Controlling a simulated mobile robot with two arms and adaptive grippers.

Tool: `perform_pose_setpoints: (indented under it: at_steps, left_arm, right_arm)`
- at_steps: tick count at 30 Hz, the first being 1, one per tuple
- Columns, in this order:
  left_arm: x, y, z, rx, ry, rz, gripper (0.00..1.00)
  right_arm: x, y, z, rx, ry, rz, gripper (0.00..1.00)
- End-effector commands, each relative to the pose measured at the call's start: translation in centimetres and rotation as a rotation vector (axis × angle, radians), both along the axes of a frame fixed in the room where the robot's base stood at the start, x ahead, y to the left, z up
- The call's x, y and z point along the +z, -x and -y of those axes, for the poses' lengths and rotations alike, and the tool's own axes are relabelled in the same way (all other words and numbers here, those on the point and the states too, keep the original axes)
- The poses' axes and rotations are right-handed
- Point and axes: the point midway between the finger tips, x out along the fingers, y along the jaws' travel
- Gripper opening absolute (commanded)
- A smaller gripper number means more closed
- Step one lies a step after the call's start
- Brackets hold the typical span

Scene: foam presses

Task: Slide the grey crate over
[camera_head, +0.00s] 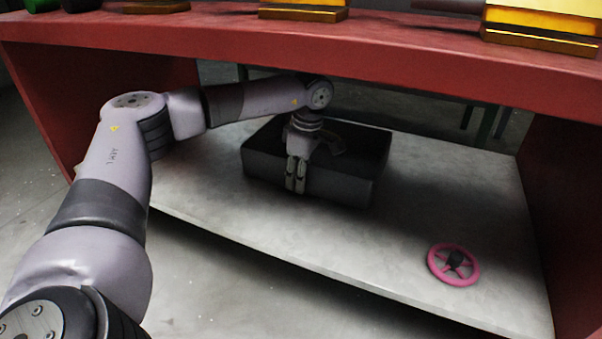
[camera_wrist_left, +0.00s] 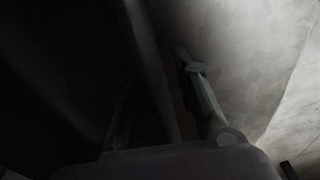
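The dark grey crate (camera_head: 345,187) sits on the pale grey lower shelf under the red bench, with its open top up. My left gripper (camera_head: 312,168) reaches down at the crate's near wall. One finger is in front of the wall and the other is over the dark inside. In the left wrist view the crate wall (camera_wrist_left: 152,65) runs between the two fingers (camera_wrist_left: 160,100). The fingers look spread, with a gap beside the wall. The inside finger is dim and the crate's inside is too dark to make out. My right gripper is not in view.
The red bench top (camera_head: 400,55) hangs over the crate, with red side walls at left and right. A pink handwheel (camera_head: 454,264) lies on the lower shelf (camera_head: 450,190) at the front right. The shelf right of the crate is clear. Yellow-and-brown items stand on top.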

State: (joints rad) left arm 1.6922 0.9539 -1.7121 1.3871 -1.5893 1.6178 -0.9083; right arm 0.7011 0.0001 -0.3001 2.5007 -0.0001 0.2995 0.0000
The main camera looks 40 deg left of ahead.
Motion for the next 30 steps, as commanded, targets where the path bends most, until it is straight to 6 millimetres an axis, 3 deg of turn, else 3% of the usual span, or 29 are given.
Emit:
perform_pose_setpoints:
  at_steps: [11, 24, 30]
  left_arm:
    - [-0.49, 0.0, -0.07, 0.0, 0.001, 0.001, 0.28]
    - [-0.5, 0.0, -0.07, 0.001, 0.001, 0.001, 0.0]
    - [-0.5, 0.01, -0.07, 0.001, 0.001, 0.001, 0.0]
  right_arm:
    - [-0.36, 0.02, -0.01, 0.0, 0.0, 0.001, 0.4]
    - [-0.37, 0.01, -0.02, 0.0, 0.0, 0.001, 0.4]
    - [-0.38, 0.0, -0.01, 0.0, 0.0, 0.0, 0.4]
